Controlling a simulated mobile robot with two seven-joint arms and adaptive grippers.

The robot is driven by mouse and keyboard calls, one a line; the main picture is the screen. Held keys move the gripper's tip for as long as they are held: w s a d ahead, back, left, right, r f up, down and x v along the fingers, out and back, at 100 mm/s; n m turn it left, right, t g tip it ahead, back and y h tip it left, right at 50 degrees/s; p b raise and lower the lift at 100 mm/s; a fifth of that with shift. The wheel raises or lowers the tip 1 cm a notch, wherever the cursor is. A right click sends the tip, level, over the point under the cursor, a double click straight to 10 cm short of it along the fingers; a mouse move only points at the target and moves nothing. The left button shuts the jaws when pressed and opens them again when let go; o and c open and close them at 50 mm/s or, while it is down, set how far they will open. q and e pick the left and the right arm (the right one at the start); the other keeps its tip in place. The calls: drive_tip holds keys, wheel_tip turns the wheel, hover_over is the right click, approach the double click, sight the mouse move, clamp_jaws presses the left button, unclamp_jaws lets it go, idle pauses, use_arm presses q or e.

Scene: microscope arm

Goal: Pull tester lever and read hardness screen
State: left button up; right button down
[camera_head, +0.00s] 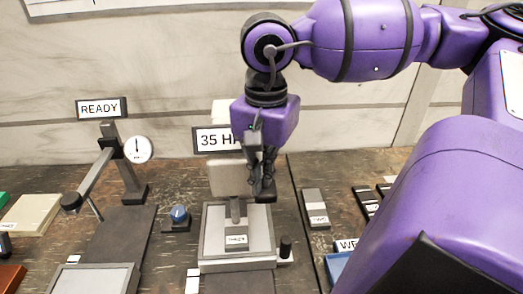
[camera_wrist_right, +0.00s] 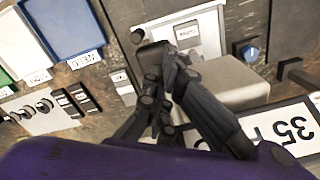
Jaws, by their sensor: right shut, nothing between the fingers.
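The hardness tester's grey head (camera_head: 228,180) stands over a pale base tray (camera_head: 208,262) with a small labelled sample block (camera_head: 236,240). Its screen (camera_head: 210,140) starts with "35 H"; the rest is hidden behind my right gripper. The screen is upside down in the wrist view (camera_wrist_right: 288,128). My right gripper (camera_head: 264,188) points down at the right side of the tester head, fingers shut and empty. A dark block (camera_wrist_right: 153,54), which looks like the lever's handle, is at the fingertips in the wrist view; I cannot tell whether they touch. My left gripper is not in view.
A "READY" screen (camera_head: 101,108), a dial gauge (camera_head: 138,149) and its stand are at left. A blue-topped knob (camera_head: 179,215) sits between the stations. A black knob (camera_head: 286,246) is at the tray's right. Labelled blocks (camera_head: 316,207) and a blue tray (camera_wrist_right: 68,28) lie farther right.

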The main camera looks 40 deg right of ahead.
drive_tip(key=shift+f, duration=0.1)
idle(0.3)
drive_tip(key=shift+w+r, duration=0.1)
drive_tip(key=shift+r, duration=3.05)
drive_tip(key=shift+r, duration=0.15)
wheel_tip(320, 180, up, 12)
drive_tip(key=shift+f, duration=0.25)
